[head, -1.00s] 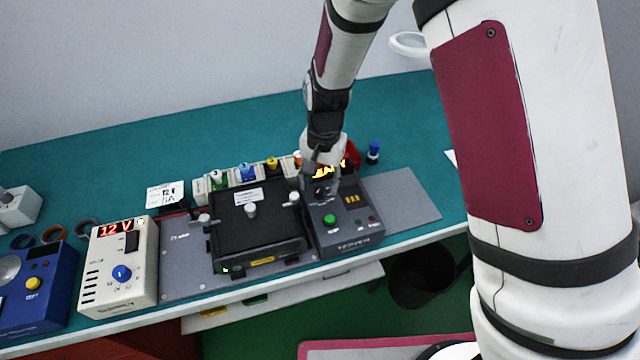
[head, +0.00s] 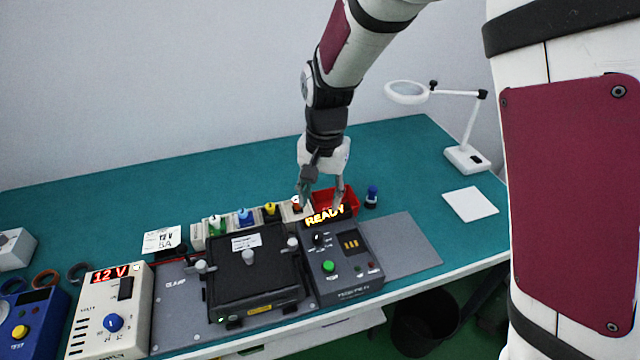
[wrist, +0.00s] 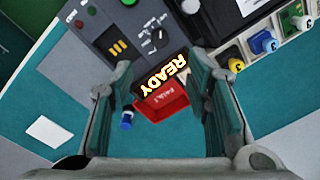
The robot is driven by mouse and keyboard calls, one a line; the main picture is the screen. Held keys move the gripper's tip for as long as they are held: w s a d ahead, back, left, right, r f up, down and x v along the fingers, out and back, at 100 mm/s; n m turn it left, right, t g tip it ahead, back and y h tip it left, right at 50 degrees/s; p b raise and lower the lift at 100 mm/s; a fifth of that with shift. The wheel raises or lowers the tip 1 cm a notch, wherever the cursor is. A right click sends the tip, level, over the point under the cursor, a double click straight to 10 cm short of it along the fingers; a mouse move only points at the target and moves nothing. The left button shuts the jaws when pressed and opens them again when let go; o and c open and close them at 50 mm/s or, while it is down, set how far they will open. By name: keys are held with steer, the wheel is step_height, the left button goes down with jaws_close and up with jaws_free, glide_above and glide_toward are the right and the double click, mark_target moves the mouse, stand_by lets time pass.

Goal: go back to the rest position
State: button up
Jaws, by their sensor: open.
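My gripper (head: 320,200) is open and empty in the head view, in the air above the back edge of the dark grey tester (head: 343,268). Its two fingers (wrist: 165,100) also show apart in the wrist view, with nothing between them but the scene below. The tester's display reads READY in yellow. A red bin (head: 345,197) stands just behind the tester, partly behind the gripper.
A black clamp fixture (head: 250,290) sits left of the tester. Further left is a cream supply (head: 110,320) reading 12 V. Coloured connectors (head: 243,217) stand in a row behind the fixture. A magnifier lamp (head: 465,157) and white card (head: 474,203) are at right.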

steer(key=s+d+r+n+t, duration=0.2)
steer(key=s+d+r, duration=0.5)
steer(key=r, duration=0.2)
steer(key=s+d+r+n+t, duration=0.1)
steer(key=s+d+r+t, duration=0.1)
steer(key=s+d+r, duration=0.65)
steer(key=s+d+r+n+t, duration=0.1)
steer(key=s+d+r, duration=0.1)
steer(key=s, duration=0.3)
steer(key=shift+s+r+h, duration=0.25)
steer(key=shift+s+h, duration=0.05)
steer(key=shift+s, duration=0.05)
steer(key=shift+a, duration=0.1)
